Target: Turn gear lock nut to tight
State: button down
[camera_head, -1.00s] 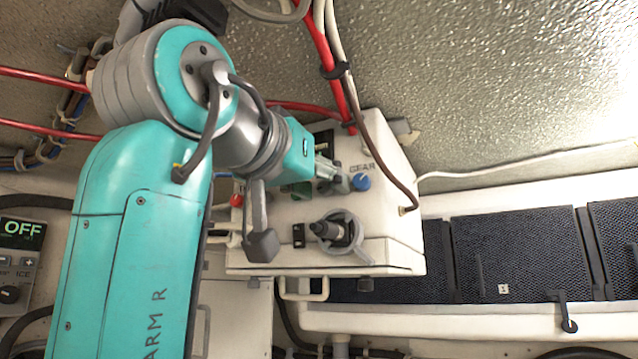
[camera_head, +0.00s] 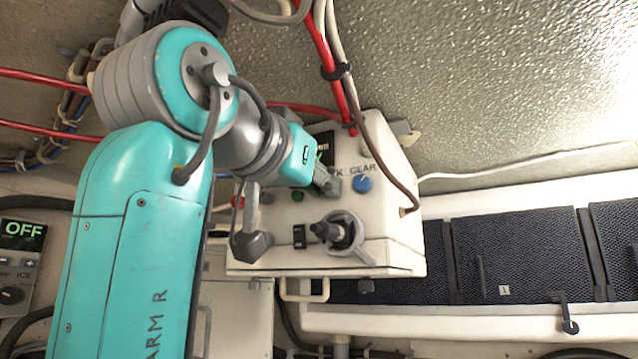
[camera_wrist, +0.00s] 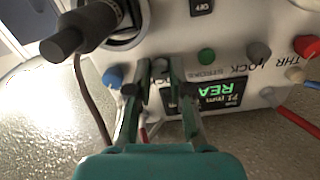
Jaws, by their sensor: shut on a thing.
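The grey lock nut (camera_wrist: 160,66) sits between the blue GEAR knob (camera_wrist: 113,76) and a green knob (camera_wrist: 207,56) on the white control box. My gripper (camera_wrist: 159,72) has one finger on each side of this nut and is shut on it. In the head view my gripper (camera_head: 330,184) reaches the box face from the upper left, just left of the blue GEAR knob (camera_head: 362,184). The fingers hide most of the nut there, and the label beside it shows only a K. I cannot make out any mark of how tight the nut is.
A dark lever in a round collar (camera_head: 338,231) juts out below the knobs. Another grey nut (camera_wrist: 258,52) and a red knob (camera_wrist: 306,45) lie farther along the row. A display (camera_wrist: 212,97) with green letters is beside my fingers. A brown cable (camera_head: 384,165) crosses the box's right side.

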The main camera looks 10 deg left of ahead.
jog(key=shift+f+m, duration=0.15)
jog(key=shift+m, duration=9.35)
jog(key=c, duration=1.1)
grip_release()
jog(key=shift+o, duration=0.2)
jog(key=shift+s, duration=0.1)
jog(key=v, duration=1.1)
jog(key=shift+s, duration=0.4)
